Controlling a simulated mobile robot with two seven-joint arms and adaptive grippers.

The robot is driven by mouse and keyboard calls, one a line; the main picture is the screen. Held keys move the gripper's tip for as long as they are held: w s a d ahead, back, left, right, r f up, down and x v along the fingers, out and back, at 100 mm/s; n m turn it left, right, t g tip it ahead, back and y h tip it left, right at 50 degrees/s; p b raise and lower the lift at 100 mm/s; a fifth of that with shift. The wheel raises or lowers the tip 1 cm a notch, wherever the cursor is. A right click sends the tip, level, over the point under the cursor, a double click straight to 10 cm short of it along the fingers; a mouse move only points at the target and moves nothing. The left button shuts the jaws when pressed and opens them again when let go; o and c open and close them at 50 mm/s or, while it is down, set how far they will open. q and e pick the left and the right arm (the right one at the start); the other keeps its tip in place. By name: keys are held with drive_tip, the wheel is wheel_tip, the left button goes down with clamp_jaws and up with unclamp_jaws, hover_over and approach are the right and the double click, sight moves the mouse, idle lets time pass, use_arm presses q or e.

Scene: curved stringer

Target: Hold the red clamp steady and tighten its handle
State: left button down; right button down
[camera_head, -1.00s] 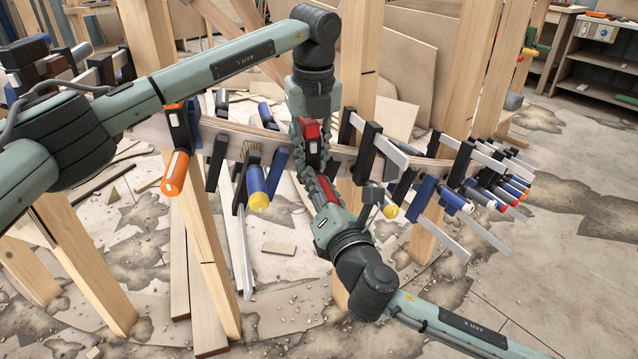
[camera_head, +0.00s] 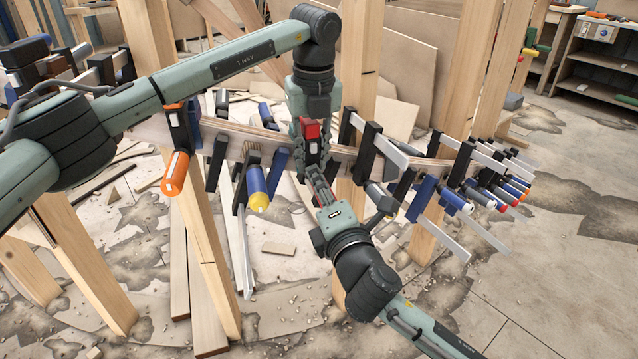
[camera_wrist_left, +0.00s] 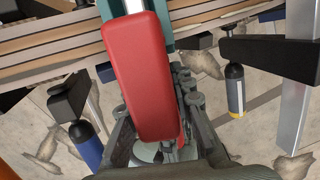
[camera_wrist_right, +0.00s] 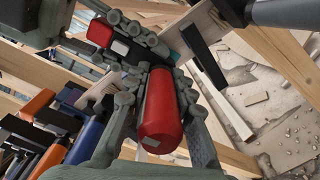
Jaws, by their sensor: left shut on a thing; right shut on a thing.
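The red clamp (camera_head: 310,130) sits on the curved wooden stringer (camera_head: 345,153). My left gripper (camera_head: 311,142) comes down from above and is shut on the clamp's upper part. In the left wrist view the clamp's red body (camera_wrist_left: 140,78) fills the middle between the fingers. My right gripper (camera_head: 318,182) comes up from below and is shut on the clamp's handle. The right wrist view shows the red handle (camera_wrist_right: 160,110) between the fingers, with my left fingers around the red upper part beyond it. In the head view the fingers hide most of the handle.
An orange-handled clamp (camera_head: 174,172) and a blue, yellow-tipped one (camera_head: 257,187) hang on the stringer to the left. Several more clamps (camera_head: 455,200) crowd its right side. Wooden posts (camera_head: 358,100) stand close behind. Debris lies on the floor.

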drive_tip(key=shift+m, duration=0.3)
drive_tip(key=c, duration=1.3)
unclamp_jaws()
drive_tip(key=v, duration=1.2)
drive_tip(key=v, duration=0.6)
drive_tip(key=shift+a, duration=0.1)
